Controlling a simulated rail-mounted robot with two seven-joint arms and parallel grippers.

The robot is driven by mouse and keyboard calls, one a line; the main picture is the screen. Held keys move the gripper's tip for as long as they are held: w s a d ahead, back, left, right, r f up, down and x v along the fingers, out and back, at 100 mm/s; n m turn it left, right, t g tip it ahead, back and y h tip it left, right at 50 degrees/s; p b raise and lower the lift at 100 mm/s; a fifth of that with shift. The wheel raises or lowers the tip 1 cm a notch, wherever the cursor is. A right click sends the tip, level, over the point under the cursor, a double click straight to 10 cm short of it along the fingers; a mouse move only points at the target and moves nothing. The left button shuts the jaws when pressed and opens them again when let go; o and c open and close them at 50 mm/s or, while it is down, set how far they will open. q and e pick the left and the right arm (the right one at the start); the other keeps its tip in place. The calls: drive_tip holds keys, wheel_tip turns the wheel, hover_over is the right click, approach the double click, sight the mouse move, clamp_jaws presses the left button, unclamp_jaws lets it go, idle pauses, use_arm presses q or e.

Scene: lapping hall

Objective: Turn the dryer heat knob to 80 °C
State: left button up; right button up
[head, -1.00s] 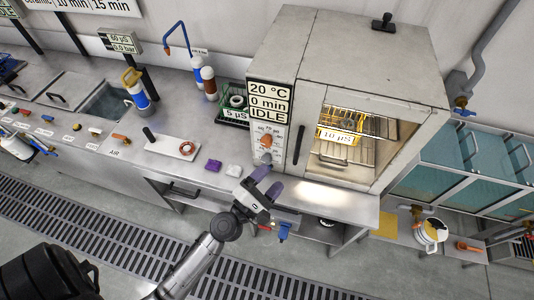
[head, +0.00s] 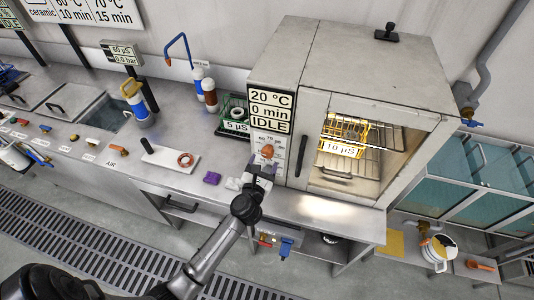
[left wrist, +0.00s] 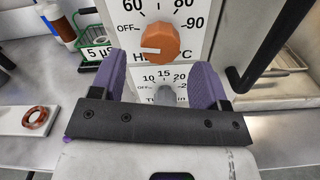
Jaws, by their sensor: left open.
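The dryer (head: 345,60) is a grey box with a glass door, and its display (head: 271,111) reads 20 °C, 0 min, IDLE. The orange heat knob (left wrist: 160,41) sits on the white dial panel below the display; it also shows in the head view (head: 267,151). Its pale pointer mark is on the left side, toward OFF. The grey timer knob (left wrist: 165,95) is below it, between my purple fingers in the picture. My left gripper (left wrist: 158,66) is open in front of the panel, fingertips just below and either side of the heat knob, with no visible contact.
The dark door handle (head: 304,157) stands right of the dial panel. A white tray (head: 160,157) with a copper ring (head: 185,160) is farther left.

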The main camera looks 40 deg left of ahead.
sight(266, 156)
use_arm(q)
drive_tip(key=shift+x, duration=2.4)
drive_tip(key=shift+c, duration=0.3)
